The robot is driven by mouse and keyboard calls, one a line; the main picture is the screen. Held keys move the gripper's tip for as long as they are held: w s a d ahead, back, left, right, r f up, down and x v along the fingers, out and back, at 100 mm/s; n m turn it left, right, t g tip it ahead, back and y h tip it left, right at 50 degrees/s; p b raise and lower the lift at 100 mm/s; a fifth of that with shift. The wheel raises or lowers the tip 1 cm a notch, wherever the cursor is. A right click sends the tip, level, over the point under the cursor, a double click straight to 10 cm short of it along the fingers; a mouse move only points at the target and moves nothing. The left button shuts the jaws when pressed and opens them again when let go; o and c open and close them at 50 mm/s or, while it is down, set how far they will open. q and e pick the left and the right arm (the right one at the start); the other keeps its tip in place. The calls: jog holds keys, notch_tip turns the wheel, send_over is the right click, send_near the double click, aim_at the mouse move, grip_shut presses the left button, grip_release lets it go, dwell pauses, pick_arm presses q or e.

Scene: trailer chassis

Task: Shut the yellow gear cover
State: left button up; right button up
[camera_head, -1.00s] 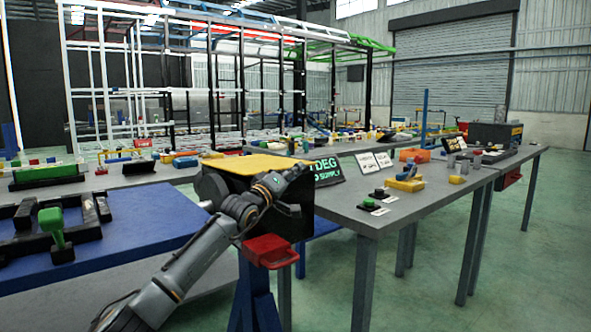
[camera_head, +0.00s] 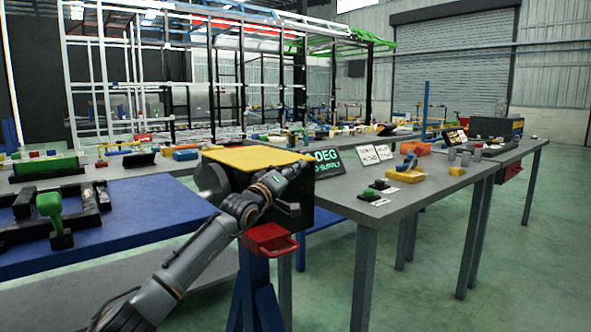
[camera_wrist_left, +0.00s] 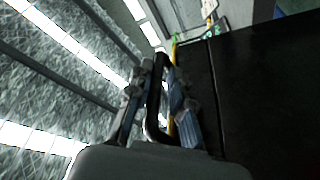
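The yellow gear cover (camera_head: 255,157) is a flat yellow panel on top of a dark box (camera_head: 228,180) on a blue stand. It looks level in the head view; whether a gap lies under it I cannot tell. My left gripper (camera_head: 298,168) is at the box's near right side, close to the cover's front right edge. In the left wrist view, the gripper's fingers (camera_wrist_left: 160,100) are beside a large black surface (camera_wrist_left: 260,85), with a thin yellow strip among them. A curved black bar shows between the fingers; contact is unclear. My right gripper is out of view.
A red box (camera_head: 270,239) sticks out below the dark box, under my left wrist. A grey table (camera_head: 400,200) with small parts stands close on the right. A blue table (camera_head: 130,235) with black fixtures is on the left. Green floor is open at right.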

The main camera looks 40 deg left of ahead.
pick_arm(q)
jog(key=shift+o, duration=0.9)
jog(key=shift+a+f, duration=0.2)
jog(key=shift+d+r, duration=0.1)
jog(key=v, duration=0.7)
jog(key=shift+s, duration=0.2)
